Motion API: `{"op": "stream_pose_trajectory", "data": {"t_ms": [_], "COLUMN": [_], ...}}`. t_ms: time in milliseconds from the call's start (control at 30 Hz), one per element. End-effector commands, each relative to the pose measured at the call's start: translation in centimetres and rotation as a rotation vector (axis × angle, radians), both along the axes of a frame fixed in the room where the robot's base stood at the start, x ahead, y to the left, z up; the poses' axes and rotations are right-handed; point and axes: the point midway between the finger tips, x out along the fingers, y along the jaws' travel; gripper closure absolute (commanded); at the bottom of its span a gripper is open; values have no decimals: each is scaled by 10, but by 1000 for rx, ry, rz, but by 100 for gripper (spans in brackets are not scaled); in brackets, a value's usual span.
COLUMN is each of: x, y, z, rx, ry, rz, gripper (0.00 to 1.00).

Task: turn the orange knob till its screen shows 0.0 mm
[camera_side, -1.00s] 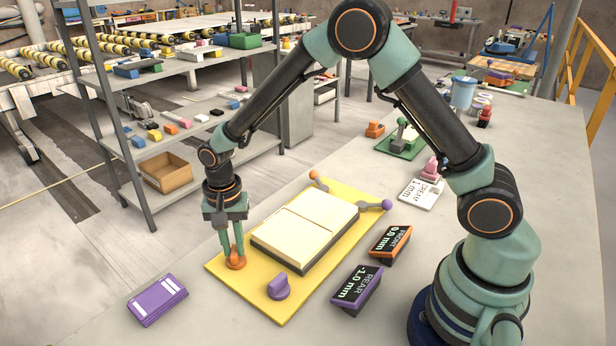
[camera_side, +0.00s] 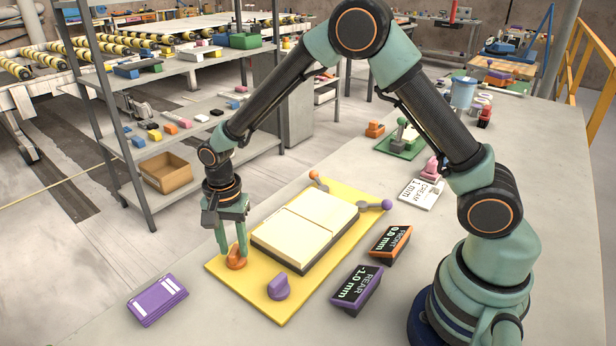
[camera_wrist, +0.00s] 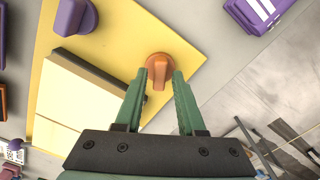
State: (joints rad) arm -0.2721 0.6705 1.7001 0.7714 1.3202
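The orange knob (camera_side: 236,261) sits at the near-left corner of the yellow plate (camera_side: 345,192). The orange-framed FRONT screen (camera_side: 391,242) reads 0.0 mm. My gripper (camera_side: 231,253) points down at the knob. In the wrist view the open fingers (camera_wrist: 160,78) lie either side of the orange knob's grip (camera_wrist: 160,72), with a gap visible on each side. A purple knob (camera_side: 279,287) stands on the plate's near edge. The purple-framed REAR screen (camera_side: 357,288) reads -1.0 mm.
A cream block on a dark base (camera_side: 306,228) lies on the plate beside my gripper. Orange-tipped (camera_side: 314,174) and purple-tipped (camera_side: 386,204) levers are at its far end. A purple box (camera_side: 157,299) lies left of the plate. A white CREAM 1 mm card (camera_side: 421,193) lies further back.

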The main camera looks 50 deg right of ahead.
Motion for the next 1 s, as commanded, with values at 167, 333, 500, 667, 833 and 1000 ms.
{"op": "stream_pose_trajectory", "data": {"t_ms": [167, 333, 500, 667, 833, 1000], "x": [0, 0, 1, 1, 1, 1], "y": [0, 0, 0, 0, 0, 0], "z": [-1, 0, 15, 46, 81, 106], "rx": [0, 0, 1, 2, 2, 1], "ry": [0, -1, -4, -7, -6, -4], "rz": [0, 1, 1, 1, 1, 0], "gripper": [50, 50, 50, 50, 50, 50]}}
